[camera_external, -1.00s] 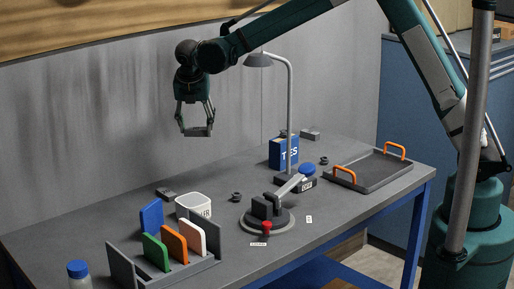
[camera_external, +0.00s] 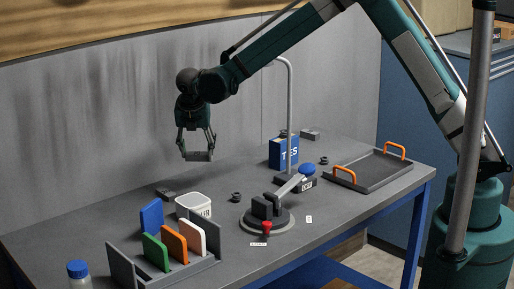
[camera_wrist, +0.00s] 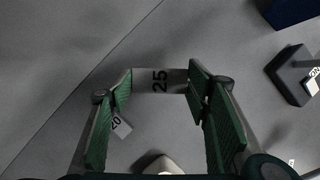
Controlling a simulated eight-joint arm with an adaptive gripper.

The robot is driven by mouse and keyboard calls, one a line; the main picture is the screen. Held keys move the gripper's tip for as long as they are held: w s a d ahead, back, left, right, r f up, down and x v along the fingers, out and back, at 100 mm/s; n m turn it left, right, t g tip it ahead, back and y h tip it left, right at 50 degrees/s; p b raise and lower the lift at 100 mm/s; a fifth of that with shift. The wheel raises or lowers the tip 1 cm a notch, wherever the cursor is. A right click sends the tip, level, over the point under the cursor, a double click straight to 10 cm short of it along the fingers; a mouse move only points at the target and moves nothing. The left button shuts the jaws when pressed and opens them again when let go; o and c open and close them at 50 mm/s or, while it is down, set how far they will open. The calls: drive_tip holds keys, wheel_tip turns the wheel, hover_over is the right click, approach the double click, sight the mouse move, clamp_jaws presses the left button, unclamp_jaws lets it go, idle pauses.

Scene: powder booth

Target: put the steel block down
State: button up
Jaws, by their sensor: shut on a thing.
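The steel block (camera_external: 200,156) is a small grey bar held in the air between the fingertips of my gripper (camera_external: 196,153), above the back left part of the table. In the wrist view the block (camera_wrist: 160,80) spans the gap between the green pads of my gripper (camera_wrist: 161,88), and its face reads 25. A second grey block (camera_external: 165,194), marked 20 in the wrist view (camera_wrist: 121,124), lies on the table below, beside the white cup. A third grey block (camera_external: 310,134) lies at the back. The held block is clear of the table.
The white cup (camera_external: 194,206) and a divider rack (camera_external: 122,268) with coloured plates stand front left. A clamp on a round base (camera_external: 282,222), a blue box (camera_external: 277,152), a lamp (camera_external: 289,90) and a tray with orange handles (camera_external: 372,171) stand rightward. The table's back left is clear.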

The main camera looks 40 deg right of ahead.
drive_tip(key=shift+f, duration=2.75)
drive_tip(key=shift+f, duration=1.9)
drive_tip(key=shift+f+b, duration=0.1)
drive_tip(key=shift+b, duration=0.25)
drive_tip(key=o, duration=0.6)
drive_tip(key=shift+f, duration=0.1)
drive_tip(key=o, duration=0.4)
drive_tip(key=shift+o, duration=0.2)
drive_tip(key=shift+r, duration=0.2)
drive_tip(key=v, duration=1.2)
drive_tip(key=shift+p, duration=0.4)
